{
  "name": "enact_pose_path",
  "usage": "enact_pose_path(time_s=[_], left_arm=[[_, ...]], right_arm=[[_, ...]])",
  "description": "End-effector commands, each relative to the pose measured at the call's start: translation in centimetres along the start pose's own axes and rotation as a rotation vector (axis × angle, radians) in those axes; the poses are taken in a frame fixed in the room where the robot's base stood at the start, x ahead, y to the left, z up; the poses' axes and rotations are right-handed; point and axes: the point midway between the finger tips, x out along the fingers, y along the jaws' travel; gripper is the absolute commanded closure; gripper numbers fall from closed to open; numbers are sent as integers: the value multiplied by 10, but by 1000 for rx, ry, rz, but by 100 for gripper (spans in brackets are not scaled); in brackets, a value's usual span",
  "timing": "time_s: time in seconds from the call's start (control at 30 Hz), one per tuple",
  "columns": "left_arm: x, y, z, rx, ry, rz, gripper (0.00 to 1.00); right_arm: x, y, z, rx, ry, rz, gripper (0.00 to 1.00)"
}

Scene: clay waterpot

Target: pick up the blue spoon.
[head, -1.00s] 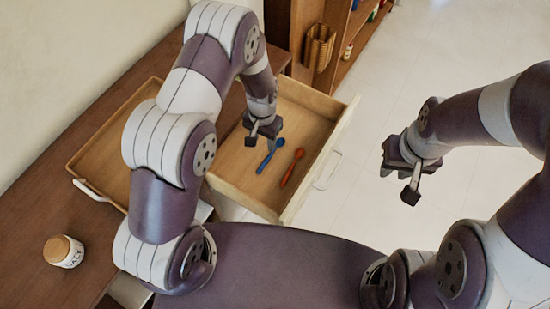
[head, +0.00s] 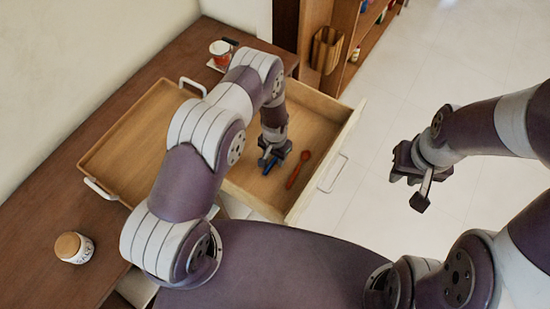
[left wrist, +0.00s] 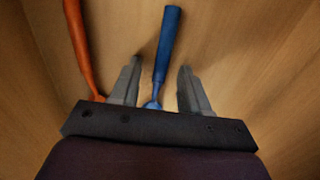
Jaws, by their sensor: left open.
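The blue spoon (head: 270,165) lies in the open wooden drawer (head: 318,117), partly hidden by my left gripper in the head view. In the left wrist view the blue spoon's handle (left wrist: 167,45) runs up between the two fingers, its lower end hidden by the gripper body. My left gripper (head: 270,163) is open, low in the drawer, with one finger on each side of the spoon; it also shows in the left wrist view (left wrist: 157,75). A red spoon (head: 299,169) lies to the right of it. My right gripper (head: 419,190) hangs over the floor, away from the drawer; its jaws are unclear.
A wooden tray (head: 105,150) with white handles stands on the brown counter, left of the drawer. A jar with a wooden lid (head: 74,247) stands at the lower left. A red-and-white container (head: 220,50) stands at the back. A shelf (head: 362,38) stands behind the drawer.

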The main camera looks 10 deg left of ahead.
Motion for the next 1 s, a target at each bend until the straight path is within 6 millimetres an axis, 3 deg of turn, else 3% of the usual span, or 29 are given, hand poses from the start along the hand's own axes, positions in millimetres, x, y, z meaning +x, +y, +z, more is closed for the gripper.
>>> enact_pose_path(time_s=[0.07,0.2,0.63,0.87,1.0], left_arm=[[0,0,0,0,0,0,54],[0,0,0,0,0,0,100],[-6,0,-1,0,1,0,100],[-43,1,-2,1,4,-1,100],[-59,29,-21,4,4,-1,100]], right_arm=[[0,0,0,0,0,0,71],[0,0,0,0,0,0,71],[2,0,0,0,0,0,71],[9,0,1,0,0,0,71],[18,0,2,0,0,0,71]])
